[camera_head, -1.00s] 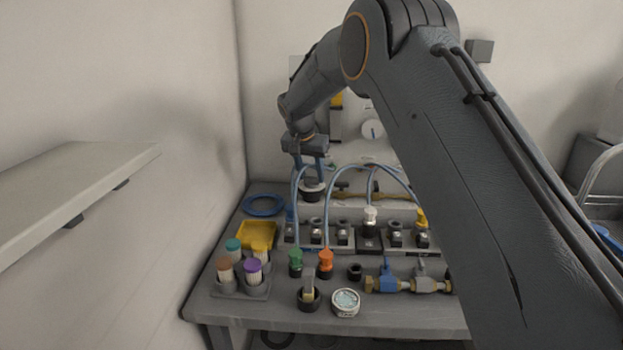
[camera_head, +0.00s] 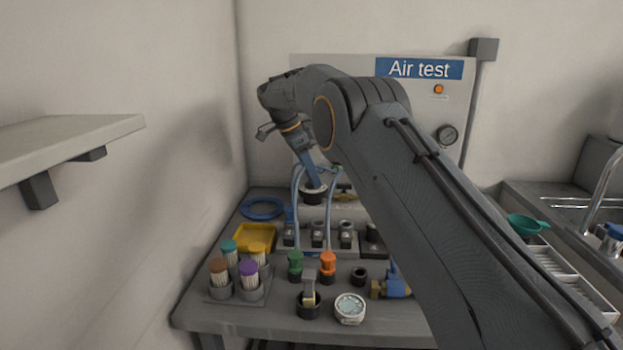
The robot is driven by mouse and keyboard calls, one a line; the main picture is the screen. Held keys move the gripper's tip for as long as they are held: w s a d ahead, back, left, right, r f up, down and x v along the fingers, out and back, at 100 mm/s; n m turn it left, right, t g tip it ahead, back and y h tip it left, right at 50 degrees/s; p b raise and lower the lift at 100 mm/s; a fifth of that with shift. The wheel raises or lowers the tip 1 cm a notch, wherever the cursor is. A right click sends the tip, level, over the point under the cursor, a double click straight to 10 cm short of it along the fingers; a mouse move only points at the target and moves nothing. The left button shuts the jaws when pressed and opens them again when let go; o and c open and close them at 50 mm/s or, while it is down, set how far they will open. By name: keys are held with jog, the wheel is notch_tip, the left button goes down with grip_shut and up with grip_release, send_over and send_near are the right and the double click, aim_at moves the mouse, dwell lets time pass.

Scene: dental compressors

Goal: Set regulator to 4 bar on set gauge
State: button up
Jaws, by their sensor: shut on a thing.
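My gripper (camera_head: 312,184) reaches down at the back of the bench and is shut on a round black knob with a pale top (camera_head: 314,197), which I take for the regulator knob. The fingers partly cover it. A round gauge with a dark rim (camera_head: 446,135) is on the wall panel at right; its reading is too small to make out. A loose pale round gauge (camera_head: 349,309) lies at the bench front. I cannot tell which gauge is the set gauge. My arm hides the middle of the panel and the right of the bench.
The grey bench holds a yellow tray (camera_head: 255,238), a blue hose coil (camera_head: 262,208), capped brush cups (camera_head: 238,275), and green (camera_head: 295,264) and orange (camera_head: 327,265) fittings. Blue hoses arch close to my gripper. A shelf (camera_head: 70,140) juts out at left; a sink counter is at right.

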jog(key=shift+a+f+m+g+b, duration=0.1)
jog(key=shift+m+g+b, duration=0.25)
jog(key=shift+m, duration=0.45)
jog(key=o, duration=1.1)
jog(key=shift+c, duration=0.2)
